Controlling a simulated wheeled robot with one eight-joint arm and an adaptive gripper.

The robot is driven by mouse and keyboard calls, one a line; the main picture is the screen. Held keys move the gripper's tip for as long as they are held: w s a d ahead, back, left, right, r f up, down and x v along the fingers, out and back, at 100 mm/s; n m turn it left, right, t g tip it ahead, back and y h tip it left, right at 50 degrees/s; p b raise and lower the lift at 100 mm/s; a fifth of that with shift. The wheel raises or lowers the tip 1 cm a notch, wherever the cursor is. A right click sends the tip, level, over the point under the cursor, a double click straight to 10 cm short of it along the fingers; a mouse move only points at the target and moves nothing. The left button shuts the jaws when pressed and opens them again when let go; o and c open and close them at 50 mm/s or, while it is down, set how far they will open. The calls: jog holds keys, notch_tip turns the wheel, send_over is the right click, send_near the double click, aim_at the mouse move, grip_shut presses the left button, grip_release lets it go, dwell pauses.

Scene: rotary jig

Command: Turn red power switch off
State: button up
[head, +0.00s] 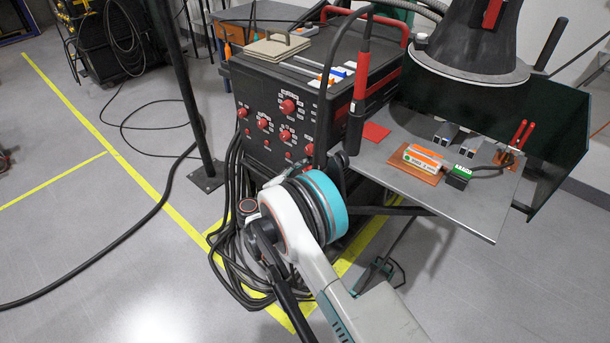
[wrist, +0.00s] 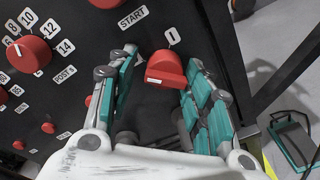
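The red power switch (wrist: 167,68) shows in the wrist view on a black panel, just below a white "I" label. It is a chunky red handle with a small white mark at its lower left. My gripper (wrist: 162,60) is open, with one teal and grey finger on each side of the switch. Gaps show between the switch and both fingers, so it is not gripped. In the head view my arm hides the gripper and I cannot make out this switch. The black welding machine (head: 262,148) with red knobs stands ahead.
A large red dial (wrist: 30,54) and smaller red knobs sit left of the gripper on the panel. In the head view, a metal shelf (head: 470,205) with tools juts out at right. Black cables (head: 228,250) lie coiled left of my arm. Floor at left is mostly open.

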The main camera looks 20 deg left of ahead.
jog(key=shift+s+f, duration=0.1)
jog(key=v, duration=1.2)
dwell(0.4)
